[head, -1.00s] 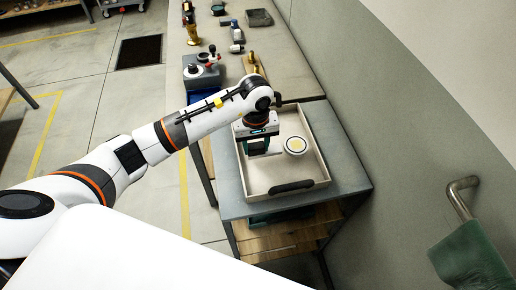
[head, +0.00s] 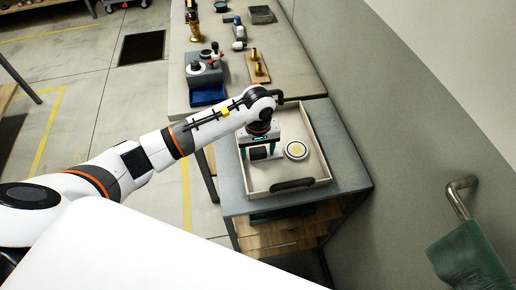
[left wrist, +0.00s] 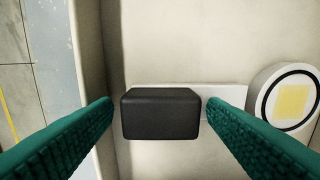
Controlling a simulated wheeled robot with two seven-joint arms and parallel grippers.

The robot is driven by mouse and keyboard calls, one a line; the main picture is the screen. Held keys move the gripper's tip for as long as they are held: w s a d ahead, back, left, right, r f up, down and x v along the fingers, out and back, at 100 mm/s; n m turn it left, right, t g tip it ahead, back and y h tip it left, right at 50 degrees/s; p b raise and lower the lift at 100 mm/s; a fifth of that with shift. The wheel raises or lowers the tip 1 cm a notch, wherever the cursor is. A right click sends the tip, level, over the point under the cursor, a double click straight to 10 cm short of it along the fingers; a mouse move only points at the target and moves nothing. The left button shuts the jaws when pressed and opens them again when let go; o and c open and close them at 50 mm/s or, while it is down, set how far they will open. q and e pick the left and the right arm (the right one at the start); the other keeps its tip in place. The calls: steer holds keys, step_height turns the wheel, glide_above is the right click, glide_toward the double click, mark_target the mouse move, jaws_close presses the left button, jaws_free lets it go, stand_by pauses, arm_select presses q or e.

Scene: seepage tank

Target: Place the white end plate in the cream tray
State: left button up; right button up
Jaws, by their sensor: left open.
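The white end plate (head: 297,150) is a round disc with a dark ring and a yellowish centre. It lies in the right half of the cream tray (head: 318,150). In the left wrist view the end plate (left wrist: 258,94) is at the right, cut off by the frame edge. A white bar runs from it to a black grip block (left wrist: 160,114) and appears joined to it. My left gripper (head: 261,153) is low inside the tray. Its teal fingers are open on either side of the black block, with small gaps showing. My right gripper is not in view.
The tray has raised walls and a black handle (head: 293,184) at its near side. It stands on a grey-topped bench (head: 348,178) beside the wall. A blue bin (head: 207,94), a grey fixture (head: 204,72) and brass pieces (head: 256,66) stand behind it.

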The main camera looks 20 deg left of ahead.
arm_select(q)
steer(key=shift+r, duration=0.2)
steer(key=shift+w+r, duration=0.1)
steer(key=shift+r, duration=0.15)
step_height(320, 180, up, 11)
steer(key=b, duration=0.3)
steer(key=shift+r, duration=0.2)
